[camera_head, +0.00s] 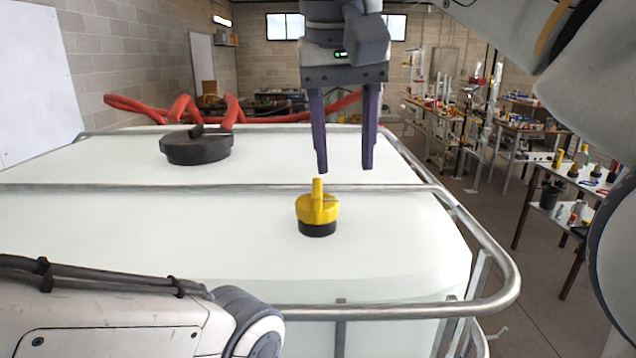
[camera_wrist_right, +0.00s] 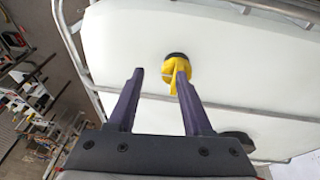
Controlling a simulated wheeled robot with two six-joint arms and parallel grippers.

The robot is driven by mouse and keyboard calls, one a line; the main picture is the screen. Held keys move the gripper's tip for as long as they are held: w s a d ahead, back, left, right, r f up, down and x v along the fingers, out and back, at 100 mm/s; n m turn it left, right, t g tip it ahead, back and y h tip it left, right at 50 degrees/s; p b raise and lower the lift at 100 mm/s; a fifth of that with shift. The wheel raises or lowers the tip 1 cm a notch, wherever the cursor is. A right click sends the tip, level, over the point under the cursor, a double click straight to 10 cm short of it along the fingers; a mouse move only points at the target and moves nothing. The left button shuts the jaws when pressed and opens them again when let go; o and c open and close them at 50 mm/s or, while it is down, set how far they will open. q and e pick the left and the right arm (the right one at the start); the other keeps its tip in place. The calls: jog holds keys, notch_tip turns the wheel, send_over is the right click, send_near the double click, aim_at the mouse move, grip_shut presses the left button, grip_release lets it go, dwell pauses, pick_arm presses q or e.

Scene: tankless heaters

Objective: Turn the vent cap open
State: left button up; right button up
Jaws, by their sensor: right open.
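The yellow vent cap (camera_head: 317,208) sits upright on a black neck on top of the white tank (camera_head: 120,235). A raised yellow grip stands up on the cap. My right gripper (camera_head: 345,170) hangs fingers-down above and slightly right of the cap, open and empty. In the right wrist view, the cap (camera_wrist_right: 177,70) lies beyond the fingertips, nearer the right-hand finger of my right gripper (camera_wrist_right: 160,72), which appears to overlap the cap's grip in that view. I cannot tell from these frames whether they touch. My left gripper is out of view; only my left arm shows at the lower left.
A metal cage rail (camera_head: 250,188) crosses the tank top behind the cap, and another rail (camera_head: 400,310) runs along the front. A large black lid (camera_head: 196,148) and red hoses (camera_head: 180,108) are at the back left. Cluttered tables (camera_head: 590,180) stand at right.

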aim_at(317, 186)
jog(key=w+a+r+t, duration=0.1)
jog(key=w+a+r, duration=0.1)
jog(key=a+r, duration=0.1)
jog(key=shift+y, duration=0.4)
jog(key=b+x, duration=0.1)
jog(key=x, duration=0.2)
jog(key=b+x, duration=0.1)
jog(key=x, duration=0.2)
jog(key=b+x, duration=0.2)
jog(key=x, duration=0.1)
jog(key=shift+w+f, duration=0.1)
jog(key=shift+w, duration=0.35)
jog(key=shift+w+f, duration=0.2)
jog(key=shift+f, duration=0.25)
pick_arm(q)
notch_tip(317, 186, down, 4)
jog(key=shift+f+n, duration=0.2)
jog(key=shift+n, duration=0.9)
pick_arm(e)
grip_shut()
